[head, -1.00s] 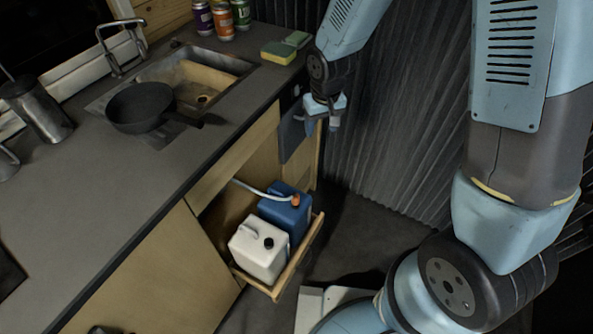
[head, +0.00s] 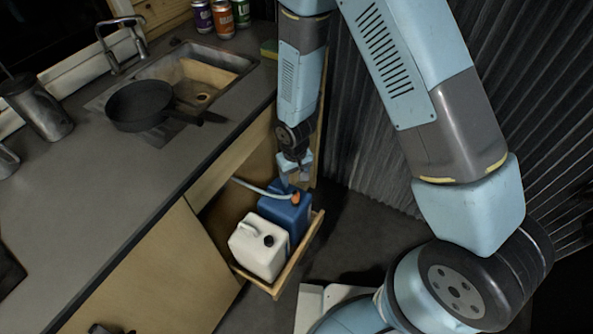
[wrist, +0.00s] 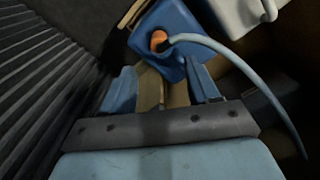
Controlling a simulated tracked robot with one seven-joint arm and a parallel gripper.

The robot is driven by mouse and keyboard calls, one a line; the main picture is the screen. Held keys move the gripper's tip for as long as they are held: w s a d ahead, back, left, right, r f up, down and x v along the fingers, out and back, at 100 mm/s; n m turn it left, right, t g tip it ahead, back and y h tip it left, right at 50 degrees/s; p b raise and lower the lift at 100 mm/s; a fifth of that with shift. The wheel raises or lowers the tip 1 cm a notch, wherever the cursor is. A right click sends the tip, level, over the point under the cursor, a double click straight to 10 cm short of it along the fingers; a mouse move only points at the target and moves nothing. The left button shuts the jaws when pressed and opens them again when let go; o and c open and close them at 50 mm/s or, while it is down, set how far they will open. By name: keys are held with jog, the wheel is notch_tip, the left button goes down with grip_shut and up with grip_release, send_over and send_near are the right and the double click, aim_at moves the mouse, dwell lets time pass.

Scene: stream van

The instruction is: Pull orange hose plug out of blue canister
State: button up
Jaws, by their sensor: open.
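The blue canister (head: 293,217) stands at the back of a pulled-out drawer under the counter, behind a white canister. The orange hose plug (head: 295,198) sits in its top, with a pale hose (head: 255,188) running from it to the left into the cabinet. My gripper (head: 294,175) is open and empty, just above and behind the blue canister. In the wrist view, the orange plug (wrist: 158,40) and blue canister (wrist: 178,25) lie beyond the open fingers (wrist: 163,88). The plug is not between the fingers.
The white canister (head: 258,250) with a black cap stands in front in the drawer (head: 308,240). The counter edge and cabinet lie left of my arm. A corrugated wall (head: 375,150) stands to the right. A pan (head: 140,105) sits on the counter by the sink.

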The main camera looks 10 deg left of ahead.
aim_at(295, 193)
notch_tip(295, 193, down, 10)
jog(key=shift+f, duration=0.1)
dwell(0.4)
jog(key=shift+c, duration=0.3)
grip_shut()
dwell(0.7)
